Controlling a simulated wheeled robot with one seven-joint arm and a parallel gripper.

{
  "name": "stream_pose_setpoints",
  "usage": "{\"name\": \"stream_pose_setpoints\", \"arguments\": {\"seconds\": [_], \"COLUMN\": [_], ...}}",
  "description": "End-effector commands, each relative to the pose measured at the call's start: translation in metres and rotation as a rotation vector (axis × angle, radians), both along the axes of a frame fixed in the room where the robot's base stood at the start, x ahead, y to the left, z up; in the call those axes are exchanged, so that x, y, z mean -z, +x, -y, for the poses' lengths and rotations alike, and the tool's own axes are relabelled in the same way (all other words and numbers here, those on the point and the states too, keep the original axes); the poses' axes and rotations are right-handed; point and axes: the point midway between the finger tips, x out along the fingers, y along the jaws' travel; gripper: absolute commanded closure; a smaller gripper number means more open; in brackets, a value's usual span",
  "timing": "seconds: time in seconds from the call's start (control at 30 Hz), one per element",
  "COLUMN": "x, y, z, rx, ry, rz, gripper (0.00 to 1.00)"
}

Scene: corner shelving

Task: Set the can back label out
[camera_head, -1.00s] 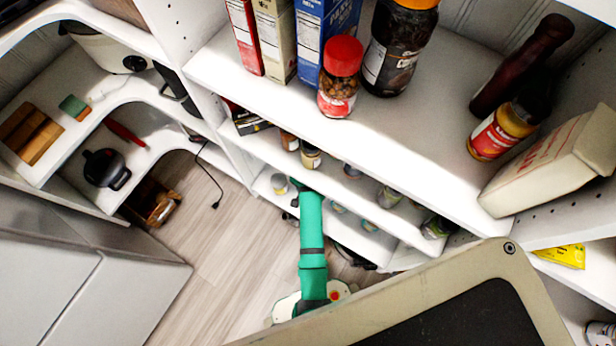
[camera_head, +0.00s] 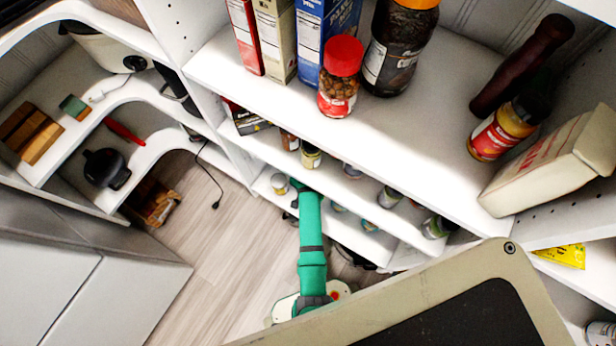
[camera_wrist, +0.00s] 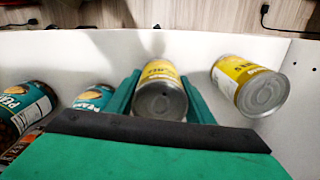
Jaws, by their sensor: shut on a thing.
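A yellow-labelled can (camera_wrist: 158,92) with a bare metal end stands in the middle of the wrist view. My gripper (camera_wrist: 160,84) has one green finger on each side of this can and is shut on it. Part of the label with dark lettering shows on the far side of the can; the full label is hidden. A second, similar yellow can (camera_wrist: 248,86) is to the right, apart from the gripper. In the head view my green arm reaches to the lower shelves, and the gripped can cannot be made out there.
Dark cans with picture labels (camera_wrist: 28,108) stand left of the gripper, one (camera_wrist: 95,97) close to the left finger. In the head view, an upper shelf (camera_head: 415,130) with boxes and jars overhangs the lower ones.

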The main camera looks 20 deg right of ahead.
Motion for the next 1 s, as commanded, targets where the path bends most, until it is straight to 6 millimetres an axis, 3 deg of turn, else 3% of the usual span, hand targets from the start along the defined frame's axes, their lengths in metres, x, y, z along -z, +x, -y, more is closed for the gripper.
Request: {"name": "stream_pose_setpoints", "arguments": {"seconds": [0.6,0.63,0.7,1.0], "x": [0.0061,0.0061,0.0059,0.0056], "y": [0.0,0.0002,0.0002,-0.0003], "z": [-0.0001,-0.0001,-0.0001,-0.0002], "rx": [0.0,0.0,0.0,0.0], "ry": [0.001,0.0,0.0,0.0], "rz": [-0.001,0.0,0.0,-0.001], "gripper": [0.89,0.47,0.31,0.3]}}
